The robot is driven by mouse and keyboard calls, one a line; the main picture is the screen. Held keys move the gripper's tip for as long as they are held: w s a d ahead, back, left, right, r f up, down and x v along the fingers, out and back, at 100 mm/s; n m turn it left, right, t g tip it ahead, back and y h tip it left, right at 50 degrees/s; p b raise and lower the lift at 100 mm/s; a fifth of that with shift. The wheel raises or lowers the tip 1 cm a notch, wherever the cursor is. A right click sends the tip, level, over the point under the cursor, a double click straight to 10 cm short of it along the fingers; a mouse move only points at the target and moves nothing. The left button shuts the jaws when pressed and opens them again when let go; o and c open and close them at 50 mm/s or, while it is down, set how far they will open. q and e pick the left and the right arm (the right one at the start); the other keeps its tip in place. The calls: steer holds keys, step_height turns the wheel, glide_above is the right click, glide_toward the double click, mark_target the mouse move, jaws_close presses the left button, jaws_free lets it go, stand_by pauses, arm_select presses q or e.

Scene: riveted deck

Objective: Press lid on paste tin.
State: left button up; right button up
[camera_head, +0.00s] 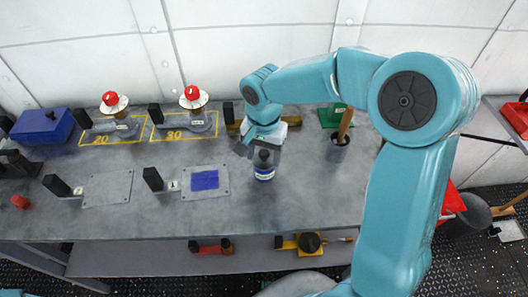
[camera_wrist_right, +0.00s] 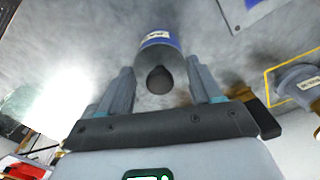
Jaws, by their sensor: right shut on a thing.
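My right gripper (camera_head: 263,146) is over the middle of the grey bench, pointing down at a dark bottle (camera_head: 264,172) with a blue and white label and a dark rounded top. In the right wrist view the bottle (camera_wrist_right: 158,58) is between the two fingers of my right gripper (camera_wrist_right: 162,88), which is shut on it. The bottle stands upright on the bench or very close to it. I see no thing plainly marked as a paste tin, and no separate lid. My left gripper is not in view.
A plate with a blue square (camera_head: 205,180) and a bare plate (camera_head: 108,188) lie to the left. Behind them are red-topped devices (camera_head: 193,97) on yellow-outlined spots and a blue box (camera_head: 43,126). The bench front is clear.

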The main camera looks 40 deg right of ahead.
stand_by(0.4)
steer(key=o, duration=1.2)
steer(key=shift+c, duration=0.2)
steer(key=shift+o, duration=0.3)
steer(key=shift+r, duration=0.1)
steer(key=shift+r+p, duration=2.6)
steer(key=shift+r, duration=0.8)
jaws_close()
steer(key=shift+f, duration=0.1)
steer(key=shift+f+b, duration=1.75)
steer(key=shift+f, duration=0.15)
